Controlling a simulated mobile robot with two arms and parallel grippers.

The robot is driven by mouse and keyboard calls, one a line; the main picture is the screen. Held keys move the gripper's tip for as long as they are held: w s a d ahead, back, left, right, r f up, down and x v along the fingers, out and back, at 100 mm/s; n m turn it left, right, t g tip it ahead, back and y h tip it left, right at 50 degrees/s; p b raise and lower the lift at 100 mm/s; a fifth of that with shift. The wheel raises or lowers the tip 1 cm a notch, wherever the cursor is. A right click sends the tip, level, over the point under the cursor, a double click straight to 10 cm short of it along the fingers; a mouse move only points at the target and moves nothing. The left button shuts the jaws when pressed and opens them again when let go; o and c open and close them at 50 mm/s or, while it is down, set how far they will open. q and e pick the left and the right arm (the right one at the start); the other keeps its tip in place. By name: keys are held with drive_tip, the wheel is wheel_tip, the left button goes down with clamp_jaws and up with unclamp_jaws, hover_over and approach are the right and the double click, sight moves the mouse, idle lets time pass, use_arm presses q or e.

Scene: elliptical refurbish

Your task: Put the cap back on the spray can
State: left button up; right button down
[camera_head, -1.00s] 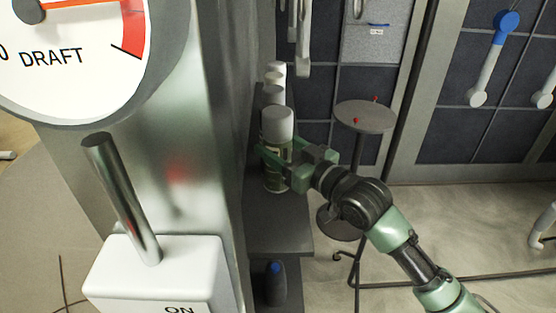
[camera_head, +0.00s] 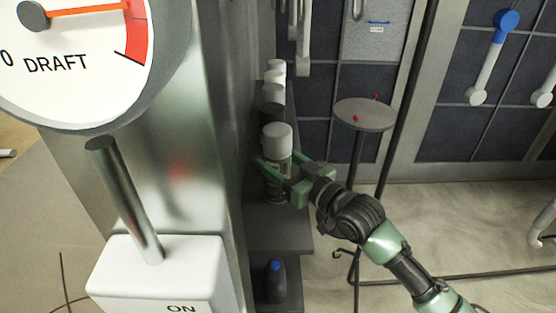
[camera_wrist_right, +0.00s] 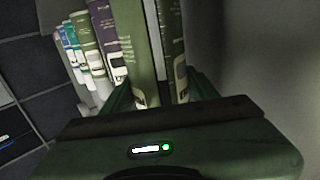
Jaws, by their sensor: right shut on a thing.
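A green spray can (camera_head: 274,190) stands upright at the shelf. A grey-white cap (camera_head: 277,136) sits at its top; I cannot tell whether it is fully seated. My right gripper (camera_head: 274,171) is shut around the can's body, below the cap. My left gripper is not in view.
More cans (camera_head: 273,97) stand in a row behind on the dark shelf (camera_head: 278,235). A dark bottle with a blue cap (camera_head: 275,282) stands lower down. A metal column (camera_head: 195,150) is close on the left. A round stool (camera_head: 365,115) stands behind right.

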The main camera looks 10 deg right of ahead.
drive_tip(key=shift+c, duration=2.1)
unclamp_jaws()
drive_tip(key=shift+f, duration=0.1)
drive_tip(key=shift+r, duration=0.2)
drive_tip(key=shift+s+d+f, duration=0.2)
drive_tip(key=shift+s, duration=0.1)
drive_tip(key=b+v, duration=0.3)
drive_tip(key=v, duration=0.8)
drive_tip(key=shift+r, duration=0.25)
drive_tip(key=shift+s, duration=0.15)
